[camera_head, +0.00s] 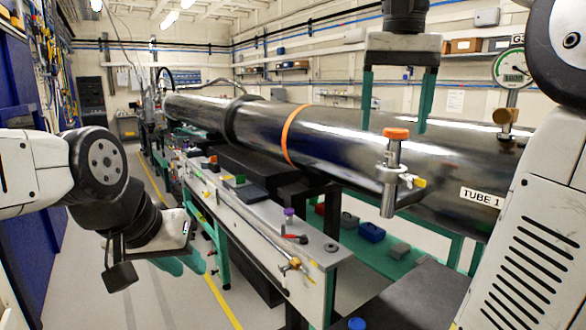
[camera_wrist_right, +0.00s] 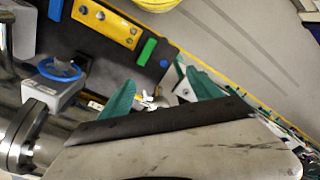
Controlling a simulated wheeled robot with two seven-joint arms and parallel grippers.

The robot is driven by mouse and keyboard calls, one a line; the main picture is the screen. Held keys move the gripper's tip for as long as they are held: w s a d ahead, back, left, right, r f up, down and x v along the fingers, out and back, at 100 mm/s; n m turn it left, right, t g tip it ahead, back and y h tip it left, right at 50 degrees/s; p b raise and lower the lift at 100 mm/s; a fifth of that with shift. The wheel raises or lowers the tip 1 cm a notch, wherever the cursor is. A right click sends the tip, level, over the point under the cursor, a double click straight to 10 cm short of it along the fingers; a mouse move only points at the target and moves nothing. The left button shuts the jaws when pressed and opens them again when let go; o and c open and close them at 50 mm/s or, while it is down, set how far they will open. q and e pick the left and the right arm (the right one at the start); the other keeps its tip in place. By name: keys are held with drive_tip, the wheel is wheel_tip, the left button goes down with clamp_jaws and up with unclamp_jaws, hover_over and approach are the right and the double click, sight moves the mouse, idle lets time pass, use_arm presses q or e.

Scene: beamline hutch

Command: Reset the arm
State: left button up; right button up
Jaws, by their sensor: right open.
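My right gripper (camera_head: 395,130) hangs in the upper right of the head view, teal fingers pointing down and spread apart. It appears in front of the long dark tube (camera_head: 350,142), with nothing between the fingers. In the right wrist view my right gripper (camera_wrist_right: 158,77) also shows two separated teal fingers. My left gripper (camera_head: 184,264) is low at the left of the head view, beside the bench and above the floor. Its teal fingers overlap in this view, so their gap is unclear. No held object shows there.
An orange-capped valve (camera_head: 393,160) stands out from the tube, below the right gripper. A pressure gauge (camera_head: 513,70) is at the right. The bench (camera_head: 255,240) carries small fittings and tools. Floor (camera_head: 150,300) left of the bench looks clear, with a yellow line.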

drive_tip(key=s+a+f+n+t+y, duration=0.1)
drive_tip(key=s+a+f+t, duration=0.1)
drive_tip(key=f, duration=0.9)
drive_tip(key=s+a+f+n+t+y, duration=0.1)
drive_tip(key=s+a+f+n+t, duration=0.1)
drive_tip(key=f, duration=1)
drive_tip(key=s+a+t, duration=0.1)
drive_tip(key=a, duration=0.1)
drive_tip(key=shift+s+a+n+t, duration=0.25)
drive_tip(key=shift+a+n+t, duration=0.05)
drive_tip(key=shift+a, duration=0.05)
